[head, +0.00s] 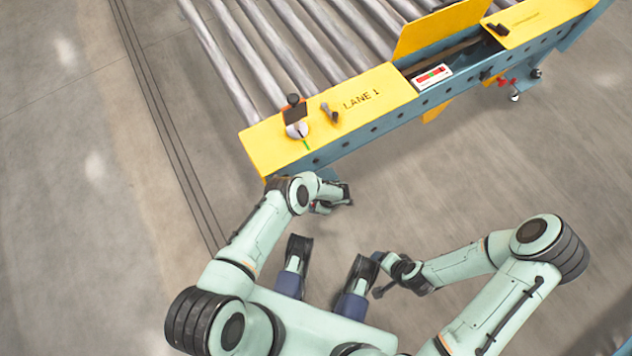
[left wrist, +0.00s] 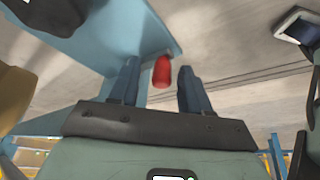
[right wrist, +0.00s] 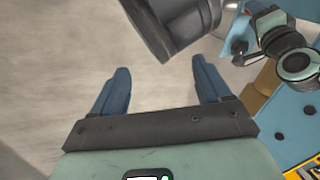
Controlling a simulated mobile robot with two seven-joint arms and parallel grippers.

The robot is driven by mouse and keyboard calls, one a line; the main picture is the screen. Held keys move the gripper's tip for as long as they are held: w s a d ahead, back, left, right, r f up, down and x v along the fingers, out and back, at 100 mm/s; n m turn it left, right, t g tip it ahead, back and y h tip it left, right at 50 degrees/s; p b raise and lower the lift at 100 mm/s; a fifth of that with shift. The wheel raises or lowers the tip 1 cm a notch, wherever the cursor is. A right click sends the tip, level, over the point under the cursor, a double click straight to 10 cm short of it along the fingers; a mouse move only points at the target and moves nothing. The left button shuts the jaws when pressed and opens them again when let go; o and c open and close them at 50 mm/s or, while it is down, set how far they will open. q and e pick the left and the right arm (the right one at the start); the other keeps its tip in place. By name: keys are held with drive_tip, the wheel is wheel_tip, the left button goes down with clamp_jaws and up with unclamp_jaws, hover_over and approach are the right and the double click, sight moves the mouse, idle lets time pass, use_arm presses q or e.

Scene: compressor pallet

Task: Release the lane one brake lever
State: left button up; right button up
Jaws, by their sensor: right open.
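The lane 1 end plate (head: 378,97) is yellow and marked "LANE 1". On its left part stand a black upright handle or flag (head: 294,110) beside a white dial (head: 298,130) with a green mark, and a small dark lever (head: 329,113). I cannot tell for sure which is the brake lever. My left gripper (head: 334,204) is below the near blue side rail, beside the plate's left end. In the left wrist view its fingers are apart, with a red grip (left wrist: 162,71) between them, nearer the left finger; contact is not clear. My right gripper (right wrist: 160,90) is open and empty, over the floor.
The blue conveyor rail (head: 370,130) runs up to the right, with rollers (head: 290,45) behind it. A second yellow plate (head: 535,22) and red fittings (head: 507,82) are farther right. The floor in front is clear.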

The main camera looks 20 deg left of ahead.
use_arm(q)
drive_tip(key=p+v, duration=0.4)
drive_tip(key=v, duration=0.9)
drive_tip(key=shift+r+p, duration=0.2)
drive_tip(key=shift+p, duration=0.15)
use_arm(e)
drive_tip(key=s+a+r+g+y, duration=0.1)
drive_tip(key=s+a+r+g, duration=0.1)
drive_tip(key=s+r, duration=0.3)
drive_tip(key=shift+s+a+r, duration=0.3)
drive_tip(key=shift+s+a, duration=0.25)
drive_tip(key=shift+s, duration=0.3)
use_arm(q)
drive_tip(key=shift+d, duration=0.1)
